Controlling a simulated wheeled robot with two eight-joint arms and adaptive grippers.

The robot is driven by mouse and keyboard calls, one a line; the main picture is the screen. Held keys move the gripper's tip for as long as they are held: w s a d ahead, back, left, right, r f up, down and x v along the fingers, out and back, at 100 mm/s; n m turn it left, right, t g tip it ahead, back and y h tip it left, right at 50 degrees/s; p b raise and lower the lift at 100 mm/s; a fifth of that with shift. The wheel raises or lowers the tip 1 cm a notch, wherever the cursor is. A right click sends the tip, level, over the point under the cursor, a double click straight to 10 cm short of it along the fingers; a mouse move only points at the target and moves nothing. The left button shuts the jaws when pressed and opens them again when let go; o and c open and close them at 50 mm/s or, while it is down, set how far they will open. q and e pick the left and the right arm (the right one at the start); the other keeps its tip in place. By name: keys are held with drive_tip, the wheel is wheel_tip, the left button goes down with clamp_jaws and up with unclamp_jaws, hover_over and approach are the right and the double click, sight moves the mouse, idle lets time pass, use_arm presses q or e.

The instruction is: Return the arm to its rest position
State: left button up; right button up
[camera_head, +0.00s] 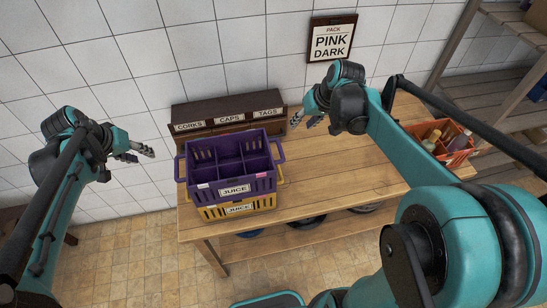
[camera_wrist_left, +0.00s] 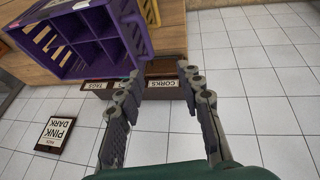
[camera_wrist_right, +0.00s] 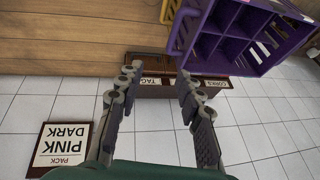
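My left gripper (camera_head: 140,153) is at the left, in front of the tiled wall and clear of the table; in the left wrist view its fingers (camera_wrist_left: 164,90) are apart with nothing between them. My right gripper (camera_head: 305,121) is above the table, right of the purple crate (camera_head: 262,187); in the right wrist view its fingers (camera_wrist_right: 157,90) are apart and empty. The purple crate has several empty compartments and a JUICE label. It sits on a yellow crate (camera_head: 262,203), also labelled JUICE, at the table's left front. Neither gripper touches the crates.
A dark box (camera_head: 215,115) labelled CORKS, CAPS, TAGS stands behind the crates. An orange crate (camera_head: 462,152) with bottles is on the wooden table (camera_head: 340,165) at right. A PINK DARK sign (camera_head: 331,40) hangs on the wall. The table's middle is clear. Shelves stand at right.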

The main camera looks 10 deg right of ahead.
idle(0.6)
